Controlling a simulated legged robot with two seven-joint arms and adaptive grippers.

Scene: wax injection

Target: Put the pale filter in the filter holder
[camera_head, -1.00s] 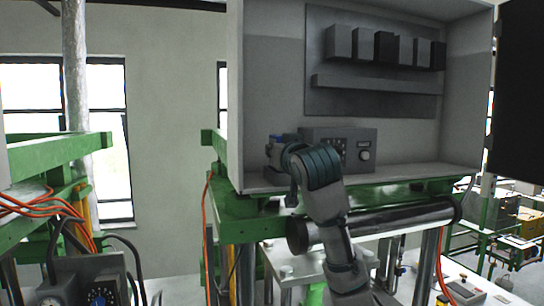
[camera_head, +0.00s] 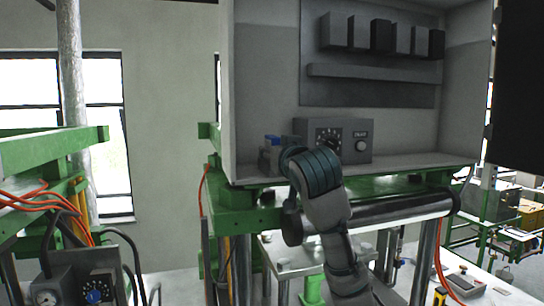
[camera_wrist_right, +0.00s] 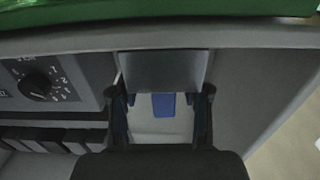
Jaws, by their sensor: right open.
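My right gripper (camera_head: 288,153) is at the front left of the open grey cabinet, beside a small grey block with a blue part (camera_head: 271,142). In the right wrist view the fingers of my right gripper (camera_wrist_right: 160,98) are spread. Between them, a grey block (camera_wrist_right: 165,70) and a blue tab (camera_wrist_right: 163,105) show against a pale surface; I cannot tell whether the fingers touch the block. I cannot tell the pale filter or the filter holder apart for certain. My left gripper is not in view.
A grey control box (camera_head: 334,138) with a dial stands just right of my gripper; it also shows in the wrist view (camera_wrist_right: 38,84). The cabinet (camera_head: 262,70) has a back panel with dark blocks and a ledge. A green frame (camera_head: 240,215) supports it.

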